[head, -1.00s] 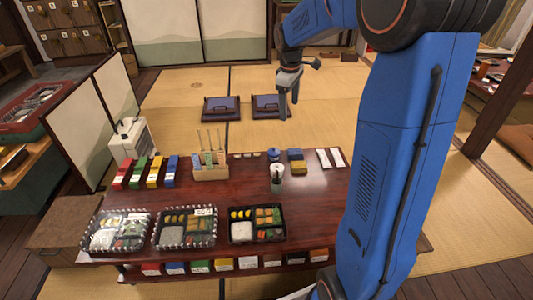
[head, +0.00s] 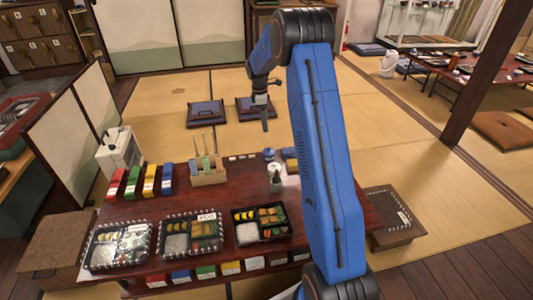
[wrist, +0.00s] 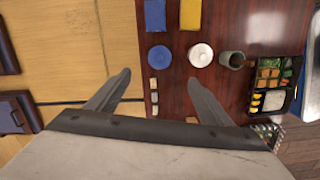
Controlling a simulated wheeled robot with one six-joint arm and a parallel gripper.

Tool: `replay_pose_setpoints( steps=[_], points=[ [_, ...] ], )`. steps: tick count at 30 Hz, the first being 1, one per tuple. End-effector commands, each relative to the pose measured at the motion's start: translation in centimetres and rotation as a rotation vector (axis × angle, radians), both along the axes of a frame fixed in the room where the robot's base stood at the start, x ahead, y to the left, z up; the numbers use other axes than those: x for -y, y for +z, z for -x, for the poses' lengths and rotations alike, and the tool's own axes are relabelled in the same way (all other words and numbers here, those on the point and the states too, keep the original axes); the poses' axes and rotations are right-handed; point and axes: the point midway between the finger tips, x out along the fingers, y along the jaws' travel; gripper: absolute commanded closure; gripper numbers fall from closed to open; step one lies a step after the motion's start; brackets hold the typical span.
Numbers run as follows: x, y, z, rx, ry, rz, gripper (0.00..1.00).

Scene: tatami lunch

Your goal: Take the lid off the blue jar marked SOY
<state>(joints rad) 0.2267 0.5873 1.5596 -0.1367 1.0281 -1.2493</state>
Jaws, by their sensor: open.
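The blue jar (head: 269,154) stands near the far edge of the dark table. In the wrist view its round blue top (wrist: 159,58) is seen from above. I cannot read any marking or tell lid from body. My gripper (head: 265,124) hangs fingers down above and beyond the far table edge in the head view. In the wrist view my gripper (wrist: 159,77) has its fingers wide apart, with nothing between them. The blue jar lies below, just ahead of the gap between the tips and apart from them.
Next to the blue jar stand a white round jar (wrist: 200,55) and a grey-green cup (wrist: 232,60). A blue block (wrist: 154,14) and a yellow block (wrist: 190,14) lie close by. Small pale pieces (wrist: 153,84) line the table edge. Bento trays (head: 191,234) fill the near side.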

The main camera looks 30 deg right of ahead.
Motion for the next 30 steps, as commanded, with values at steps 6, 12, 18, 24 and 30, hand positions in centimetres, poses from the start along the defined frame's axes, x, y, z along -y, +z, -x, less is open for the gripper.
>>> replay_pose_setpoints(
  steps=[6,12,18,24,30],
  points=[
    [0.3,-3.7,0.3,-0.004,0.0,-0.001,0.26],
    [0.7,-7.2,0.5,-0.003,0.0,0.0,0.26],
    [1.0,-10.2,0.6,-0.002,0.0,0.0,0.26],
    [1.2,-11.4,0.7,-0.001,0.0,0.0,0.26],
    [1.3,-12.6,0.7,-0.002,-0.001,0.0,0.26]
  ],
)
